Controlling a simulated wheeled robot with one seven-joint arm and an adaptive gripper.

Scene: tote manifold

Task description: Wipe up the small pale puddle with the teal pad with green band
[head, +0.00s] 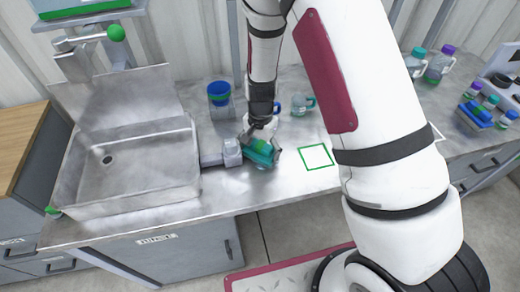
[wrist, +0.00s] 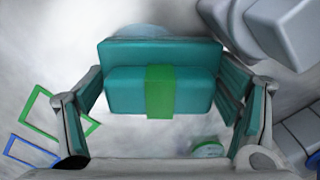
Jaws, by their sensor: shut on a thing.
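The teal pad with green band (head: 261,153) is in my gripper (head: 257,139), low over the steel counter right of the sink. In the wrist view the pad (wrist: 120,92) lies across between the two fingers of my gripper (wrist: 160,95), its green band (wrist: 160,92) in the middle. My gripper is shut on it. A pale bluish rounded patch (wrist: 145,31), seemingly the small pale puddle, shows just past the pad's far edge in the wrist view, partly hidden by it. I cannot tell whether the pad touches the counter. The puddle is not clear in the head view.
A grey fixture (head: 228,154) stands close left of the pad, beside the sink (head: 135,165). A blue cup (head: 219,93) and a clear mug (head: 302,105) stand behind. A green-outlined square (head: 317,156) marks clear counter to the right. Several bottles stand far right.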

